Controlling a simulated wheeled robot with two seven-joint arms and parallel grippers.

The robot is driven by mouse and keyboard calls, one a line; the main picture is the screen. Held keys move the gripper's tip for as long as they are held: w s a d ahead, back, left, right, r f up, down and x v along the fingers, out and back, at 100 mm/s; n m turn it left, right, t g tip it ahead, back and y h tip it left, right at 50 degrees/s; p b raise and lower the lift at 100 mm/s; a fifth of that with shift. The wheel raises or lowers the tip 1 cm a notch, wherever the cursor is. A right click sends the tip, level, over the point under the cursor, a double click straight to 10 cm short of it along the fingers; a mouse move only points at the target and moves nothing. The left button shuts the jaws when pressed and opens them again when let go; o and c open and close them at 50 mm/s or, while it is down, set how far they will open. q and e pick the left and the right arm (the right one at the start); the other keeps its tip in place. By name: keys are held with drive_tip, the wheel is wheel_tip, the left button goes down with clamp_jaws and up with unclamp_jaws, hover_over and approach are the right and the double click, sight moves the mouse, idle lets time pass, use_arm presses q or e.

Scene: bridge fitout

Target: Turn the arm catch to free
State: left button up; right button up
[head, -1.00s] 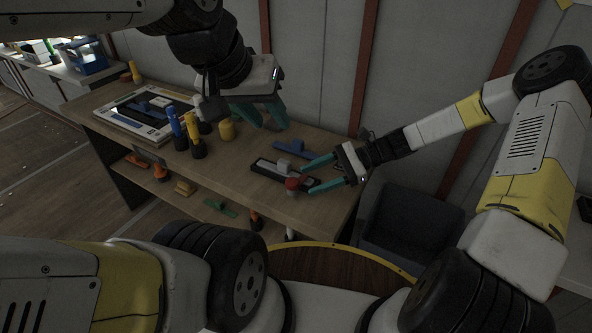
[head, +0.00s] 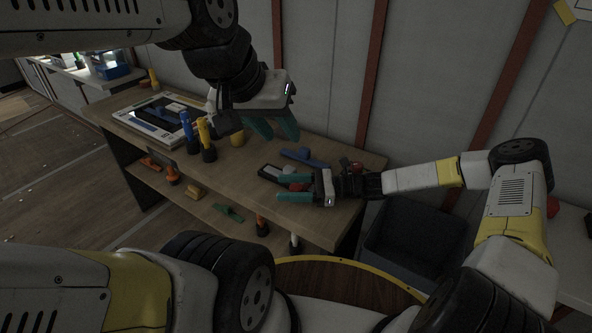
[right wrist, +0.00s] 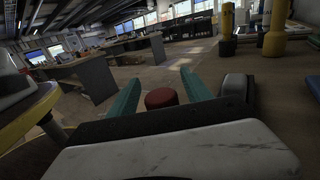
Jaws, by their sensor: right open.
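A dark, shallow rectangular unit (head: 267,171) with a pale inset and a grey block lies on the wooden bench. A red round knob (right wrist: 161,98) shows between the two teal fingers of my right gripper (right wrist: 163,84) in the right wrist view. In the head view my right gripper (head: 283,187) is open, its fingers over the near right part of the unit, partly hiding it and the knob. I cannot tell whether the fingers touch the knob, or which part is the arm catch. My left gripper (head: 273,129) hangs open and empty above the back of the bench.
A blue T-shaped piece (head: 303,158) lies behind the unit. A lower shelf holds several coloured tools. A dark bin (head: 413,237) stands right of the bench.

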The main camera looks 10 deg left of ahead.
drive_tip(key=shift+s+a, duration=0.15)
drive_tip(key=shift+a, duration=0.25)
clamp_jaws()
idle(1.2)
